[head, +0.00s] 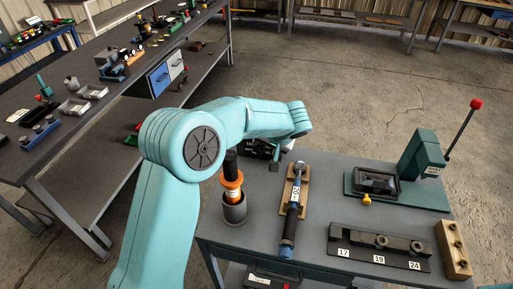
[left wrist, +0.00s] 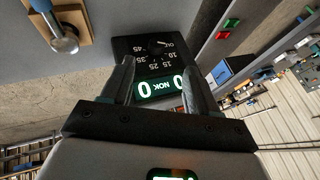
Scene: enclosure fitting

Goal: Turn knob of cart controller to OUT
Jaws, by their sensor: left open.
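The cart controller (left wrist: 148,60) is a black box with a dial scale and a lit green display reading zeros and NOK. Its small dark knob (left wrist: 157,46) sits among the white numbers near the OUT label; I cannot tell clearly where it points. In the head view the controller (head: 258,149) is at the cart's back left edge, partly behind my arm. My left gripper (left wrist: 160,66) is open, with a finger on each side of the display and the knob beyond the tips. I cannot tell whether it touches the box. My right gripper is not in view.
The cart top (head: 325,195) holds a torque tool on a wooden board (head: 292,195), a grey cup with an orange-ringed tool (head: 234,200), a socket rail (head: 380,245), a wooden block (head: 453,250) and a green lever press (head: 420,165). A long workbench (head: 120,100) stands left.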

